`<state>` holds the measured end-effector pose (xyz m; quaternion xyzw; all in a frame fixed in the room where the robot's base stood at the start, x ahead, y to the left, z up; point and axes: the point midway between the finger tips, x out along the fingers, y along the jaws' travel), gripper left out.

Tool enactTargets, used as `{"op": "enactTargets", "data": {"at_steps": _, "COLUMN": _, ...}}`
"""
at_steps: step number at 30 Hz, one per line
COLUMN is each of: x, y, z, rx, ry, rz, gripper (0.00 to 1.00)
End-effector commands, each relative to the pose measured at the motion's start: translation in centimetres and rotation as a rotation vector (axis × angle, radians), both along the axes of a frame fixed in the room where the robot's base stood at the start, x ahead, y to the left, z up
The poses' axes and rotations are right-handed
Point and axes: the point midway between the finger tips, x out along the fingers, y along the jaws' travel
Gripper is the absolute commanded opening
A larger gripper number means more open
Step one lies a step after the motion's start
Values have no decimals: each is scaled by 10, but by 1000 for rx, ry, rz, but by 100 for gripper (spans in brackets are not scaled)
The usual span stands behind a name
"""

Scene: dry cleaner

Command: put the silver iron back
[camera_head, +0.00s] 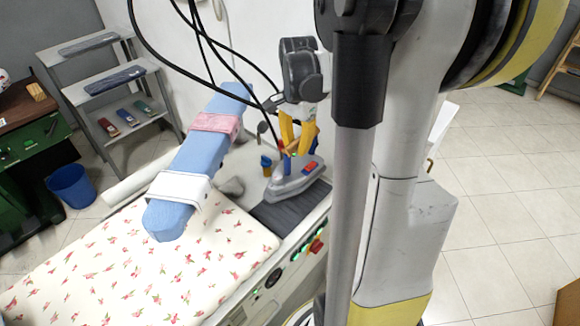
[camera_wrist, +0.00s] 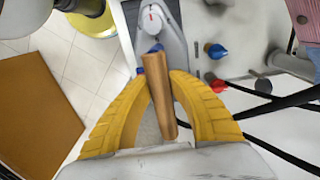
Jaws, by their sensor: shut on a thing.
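The silver iron (camera_head: 290,186) is at the right end of the ironing table, over a dark grey pad (camera_head: 298,214). I cannot tell whether it rests on the pad or hangs just above it. In the wrist view its grey body (camera_wrist: 166,22) with a dial is at the top, and its brown handle (camera_wrist: 161,98) lies between my yellow fingers. My gripper (camera_head: 296,150) comes down from above and is shut on this handle. It also shows in the wrist view (camera_wrist: 164,78). The iron's sole is hidden from the wrist view.
A blue sleeve board (camera_head: 190,158) stands left of the iron above the floral ironing surface (camera_head: 130,260). A small blue-topped item (camera_head: 266,162) is close behind the iron. Black cables hang around my gripper. Grey shelves (camera_head: 95,85) and a blue bucket (camera_head: 71,186) are at left.

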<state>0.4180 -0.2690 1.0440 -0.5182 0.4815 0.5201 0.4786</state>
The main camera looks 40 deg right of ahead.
Motion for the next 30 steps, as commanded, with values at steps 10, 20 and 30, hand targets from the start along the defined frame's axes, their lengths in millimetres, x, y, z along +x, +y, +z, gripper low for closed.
{"op": "enactTargets", "data": {"at_steps": 10, "x": 0, "y": 0, "z": -45, "rx": 0, "ry": 0, "rz": 0, "gripper": 0}}
{"op": "enactTargets", "data": {"at_steps": 20, "x": 0, "y": 0, "z": -70, "rx": 0, "ry": 1, "rz": 0, "gripper": 0}}
{"op": "enactTargets", "data": {"at_steps": 30, "x": 0, "y": 0, "z": -83, "rx": 0, "ry": 0, "rz": 0, "gripper": 0}}
